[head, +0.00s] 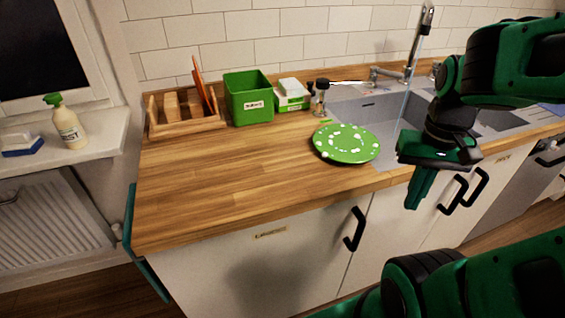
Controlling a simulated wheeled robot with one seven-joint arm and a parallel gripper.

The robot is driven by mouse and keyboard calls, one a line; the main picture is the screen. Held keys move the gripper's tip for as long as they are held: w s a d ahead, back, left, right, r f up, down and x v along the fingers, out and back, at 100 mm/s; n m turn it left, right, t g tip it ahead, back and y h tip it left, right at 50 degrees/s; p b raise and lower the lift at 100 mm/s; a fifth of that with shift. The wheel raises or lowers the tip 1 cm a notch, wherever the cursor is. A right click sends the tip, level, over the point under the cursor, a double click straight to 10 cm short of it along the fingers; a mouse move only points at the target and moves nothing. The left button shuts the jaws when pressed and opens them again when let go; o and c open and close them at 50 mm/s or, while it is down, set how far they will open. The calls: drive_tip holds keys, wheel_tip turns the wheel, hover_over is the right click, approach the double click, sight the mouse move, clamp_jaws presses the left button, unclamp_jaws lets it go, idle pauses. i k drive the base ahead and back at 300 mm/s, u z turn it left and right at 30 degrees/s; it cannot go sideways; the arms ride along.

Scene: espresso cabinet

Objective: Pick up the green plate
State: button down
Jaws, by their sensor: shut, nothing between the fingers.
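A green plate (346,144) with white spots lies on the wooden counter, near the left edge of the sink. My gripper (417,200) points down to the right of the plate, in front of the sink and near the counter's front edge. It is shut and empty, apart from the plate. Its exact height against the counter is hard to tell from this one view.
On the wooden counter (215,195) stand a wooden rack (186,123), a green box (248,97), a green-and-white pack (292,95) and a small dark-topped jar (321,97). The sink's tall tap (421,35) rises behind. The counter left of the plate is clear.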

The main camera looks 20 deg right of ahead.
sight(345, 143)
drive_tip(key=u, duration=2.2)
drive_tip(key=k, duration=1.75)
drive_tip(key=z, duration=1.1)
drive_tip(key=i, duration=1)
drive_tip(key=u, duration=0.05)
